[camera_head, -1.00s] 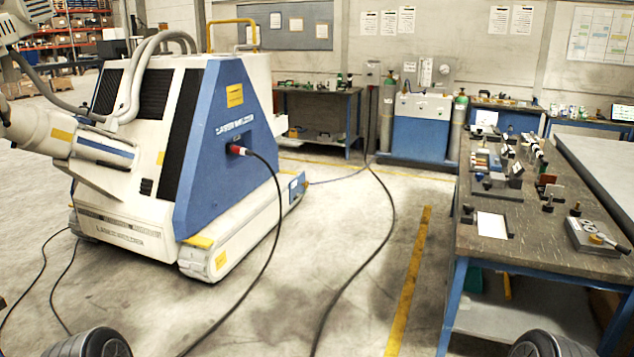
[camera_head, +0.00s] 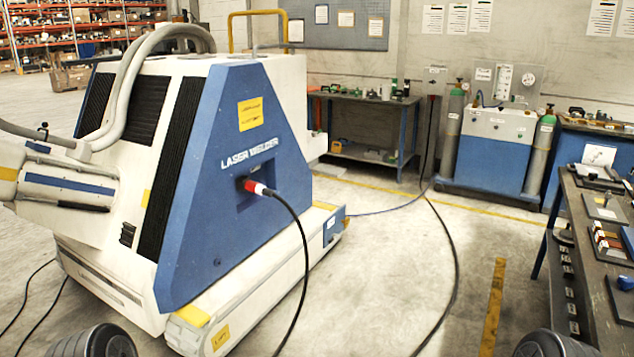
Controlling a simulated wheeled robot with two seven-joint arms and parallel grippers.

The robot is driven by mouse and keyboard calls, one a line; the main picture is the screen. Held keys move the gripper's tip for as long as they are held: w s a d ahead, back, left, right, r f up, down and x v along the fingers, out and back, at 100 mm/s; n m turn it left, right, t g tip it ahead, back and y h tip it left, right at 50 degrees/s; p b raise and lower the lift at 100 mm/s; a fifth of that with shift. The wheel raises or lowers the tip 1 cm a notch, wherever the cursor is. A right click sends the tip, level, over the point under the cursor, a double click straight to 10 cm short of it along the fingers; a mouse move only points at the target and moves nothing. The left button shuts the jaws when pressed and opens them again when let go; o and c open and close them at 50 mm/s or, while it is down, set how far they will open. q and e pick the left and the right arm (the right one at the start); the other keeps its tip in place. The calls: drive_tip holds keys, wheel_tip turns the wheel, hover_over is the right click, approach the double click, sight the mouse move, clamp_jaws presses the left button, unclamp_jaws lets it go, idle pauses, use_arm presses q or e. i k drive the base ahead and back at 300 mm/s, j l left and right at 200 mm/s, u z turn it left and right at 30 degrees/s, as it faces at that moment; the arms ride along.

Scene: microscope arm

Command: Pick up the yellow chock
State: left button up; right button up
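I cannot make out the yellow chock for certain in the head view. Neither of my grippers is in view. Two dark rounded shapes at the bottom edge seem to be parts of me.
A black cable (camera_head: 304,270) runs from the welder's red plug to the floor. A workbench (camera_head: 606,290) with tools and blocks stands at right. A blue-and-white cabinet (camera_head: 492,150) with gas cylinders stands behind. Open floor (camera_head: 400,250) with a yellow line lies between.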

sight(335, 149)
drive_tip(key=i+l+z, duration=0.2)
drive_tip(key=i, duration=0.5)
drive_tip(key=i+j+z, duration=0.25)
drive_tip(key=i, duration=0.4)
drive_tip(key=i+z, duration=0.2)
drive_tip(key=i, duration=0.5)
drive_tip(key=i+j, duration=0.15)
drive_tip(key=i, duration=0.7)
drive_tip(key=i+j, duration=0.15)
drive_tip(key=i, duration=0.7)
drive_tip(key=i+j, duration=0.15)
drive_tip(key=i, duration=0.7)
drive_tip(key=i+z, duration=0.25)
drive_tip(key=i, duration=2.25)
drive_tip(key=i+u, duration=0.5)
drive_tip(key=i, duration=0.15)
drive_tip(key=i+l+u, duration=0.15)
drive_tip(key=i+u, duration=0.3)
drive_tip(key=i, duration=0.25)
drive_tip(key=i+j+u, duration=0.55)
drive_tip(key=i, duration=0.5)
drive_tip(key=i+j, duration=0.15)
drive_tip(key=j, duration=0.15)
drive_tip(key=i+j, duration=0.1)
drive_tip(key=j, duration=0.2)
drive_tip(key=i+j, duration=0.15)
drive_tip(key=j, duration=0.15)
drive_tip(key=i+j+z, duration=0.1)
drive_tip(key=i+j, duration=0.05)
drive_tip(key=i, duration=0.1)
